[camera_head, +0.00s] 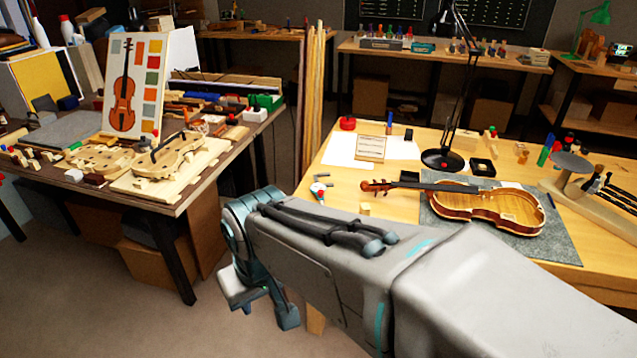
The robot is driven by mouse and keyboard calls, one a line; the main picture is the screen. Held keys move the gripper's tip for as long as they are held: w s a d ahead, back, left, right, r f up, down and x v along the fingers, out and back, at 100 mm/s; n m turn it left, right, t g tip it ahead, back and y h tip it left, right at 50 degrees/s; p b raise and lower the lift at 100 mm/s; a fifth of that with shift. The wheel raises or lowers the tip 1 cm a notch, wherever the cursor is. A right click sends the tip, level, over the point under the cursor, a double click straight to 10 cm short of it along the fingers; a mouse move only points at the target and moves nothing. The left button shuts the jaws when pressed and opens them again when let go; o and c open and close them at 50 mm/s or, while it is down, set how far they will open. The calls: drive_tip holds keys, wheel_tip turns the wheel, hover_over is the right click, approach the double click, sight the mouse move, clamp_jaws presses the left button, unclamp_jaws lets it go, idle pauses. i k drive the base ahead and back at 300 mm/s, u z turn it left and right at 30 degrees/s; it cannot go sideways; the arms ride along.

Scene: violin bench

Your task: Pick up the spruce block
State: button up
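A small pale wooden block (365,209) lies on the right bench just behind my arm; it may be the spruce block, but I cannot be sure at this size. My arm reaches from the lower right across the front of that bench. My gripper (262,300) hangs at the arm's far end, to the left of the bench's front corner and over the floor. It is apart from the pale block. Its fingers are too unclear to show whether they are open, and I see nothing held in it.
A violin (485,206) lies on a grey mat (560,247) on the right bench. A black lamp (442,160) stands behind it, near white paper. The left bench (195,200) is crowded with violin parts and tools. Open floor (110,300) lies between the benches.

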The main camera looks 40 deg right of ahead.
sight(365, 209)
drive_tip(key=z, duration=0.8)
drive_tip(key=i, duration=0.95)
drive_tip(key=z, duration=0.95)
